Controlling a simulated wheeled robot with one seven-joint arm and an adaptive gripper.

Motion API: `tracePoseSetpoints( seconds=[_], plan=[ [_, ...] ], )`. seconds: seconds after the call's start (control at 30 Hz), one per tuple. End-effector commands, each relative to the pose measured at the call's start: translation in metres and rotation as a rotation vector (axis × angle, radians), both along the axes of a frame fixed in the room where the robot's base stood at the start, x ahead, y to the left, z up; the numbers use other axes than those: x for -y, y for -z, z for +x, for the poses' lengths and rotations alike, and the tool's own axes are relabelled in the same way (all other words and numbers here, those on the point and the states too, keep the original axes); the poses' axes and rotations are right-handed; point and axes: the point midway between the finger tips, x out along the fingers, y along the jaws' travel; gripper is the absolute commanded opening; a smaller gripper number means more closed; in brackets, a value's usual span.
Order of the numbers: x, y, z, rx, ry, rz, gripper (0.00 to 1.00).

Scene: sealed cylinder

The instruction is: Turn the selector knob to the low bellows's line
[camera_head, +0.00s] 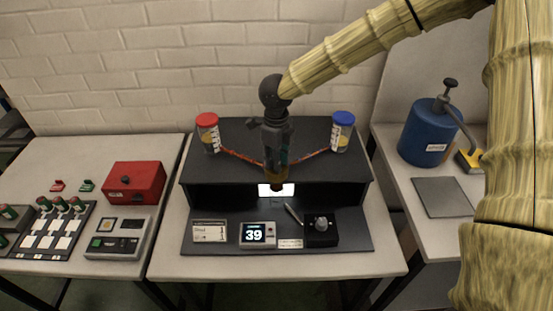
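My gripper (276,158) points down over the middle of the black console (230,172). Its fingers are too small and dark to tell open from shut. A red-capped clear container (208,134) stands on the console's left, with a yellowish content. A blue-capped one (342,132) stands on the right, with an orange content low down. Which is lower I cannot tell. A reddish line (240,156) runs from the left container and another (313,156) from the right; both meet behind my gripper, where the junction is hidden. A grey round knob (321,224) sits on a black box at the front.
A display reading 39 (256,234), a label card (209,232) and a small pen-like stick (293,213) are on the console's front. A lit white panel (277,190) is below my gripper. Left table holds a red box (134,183); right table holds a blue canister (428,135).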

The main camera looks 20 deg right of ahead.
Motion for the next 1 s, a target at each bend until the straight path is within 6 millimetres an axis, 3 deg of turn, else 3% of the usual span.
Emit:
tracePoseSetpoints(
  seconds=[0.47,1.0],
  plan=[
    [0.0002,-0.0015,0.0006,0.001,0.106,-0.001,0.01],
    [-0.0001,-0.0015,0.0009,0.001,0.583,0.0,0.01]
  ],
)
